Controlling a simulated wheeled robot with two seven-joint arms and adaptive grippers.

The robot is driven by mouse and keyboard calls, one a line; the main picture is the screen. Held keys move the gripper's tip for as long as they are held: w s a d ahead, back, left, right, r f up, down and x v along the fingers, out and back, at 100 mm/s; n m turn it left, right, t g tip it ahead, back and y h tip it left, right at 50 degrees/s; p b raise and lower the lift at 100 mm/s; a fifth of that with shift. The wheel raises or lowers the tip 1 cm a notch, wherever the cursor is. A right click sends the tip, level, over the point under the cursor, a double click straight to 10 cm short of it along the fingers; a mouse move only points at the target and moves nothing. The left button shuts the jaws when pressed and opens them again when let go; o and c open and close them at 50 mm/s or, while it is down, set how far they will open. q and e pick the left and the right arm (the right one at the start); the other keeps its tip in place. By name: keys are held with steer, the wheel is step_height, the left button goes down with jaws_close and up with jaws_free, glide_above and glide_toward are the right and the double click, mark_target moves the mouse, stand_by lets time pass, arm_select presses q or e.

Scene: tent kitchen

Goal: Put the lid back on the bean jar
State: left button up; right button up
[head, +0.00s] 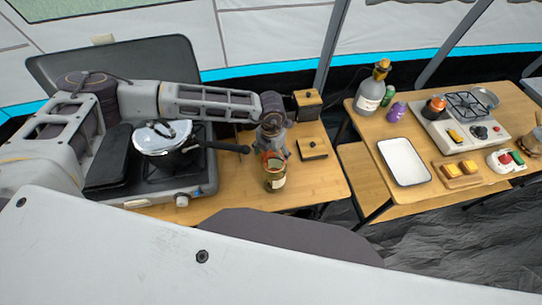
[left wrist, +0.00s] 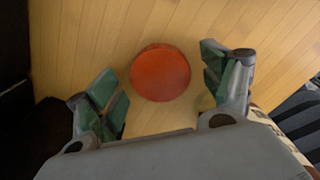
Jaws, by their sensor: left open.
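The bean jar (head: 275,180), greenish glass with a pale label, stands upright near the front edge of the left table. The round orange-red lid (left wrist: 160,72) lies flat on the wood in the left wrist view. In the head view only a reddish patch shows behind the jar's top, mostly hidden. My left gripper (head: 272,146) points down just behind the jar. In the left wrist view its open fingers (left wrist: 165,95) stand on either side of the lid, apart from it. A patterned edge at lower right there may be the jar. My right gripper is not in view.
A stove with a lidded pot (head: 163,137) stands left of the jar, its dark handle reaching toward my gripper. A wooden box (head: 308,104) and a small wooden piece with a black handle (head: 313,148) are right. A second table holds a white tray (head: 404,161).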

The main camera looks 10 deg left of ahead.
arm_select(q)
steer(key=shift+c, duration=0.3)
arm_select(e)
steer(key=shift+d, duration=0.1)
arm_select(q)
steer(key=c, duration=0.8)
steer(key=shift+o, duration=0.2)
steer(key=shift+r, duration=0.2)
steer(key=shift+r, duration=0.6)
step_height(320, 180, up, 16)
steer(key=b, duration=0.2)
steer(key=shift+r+b, duration=0.25)
steer(key=shift+b, duration=0.05)
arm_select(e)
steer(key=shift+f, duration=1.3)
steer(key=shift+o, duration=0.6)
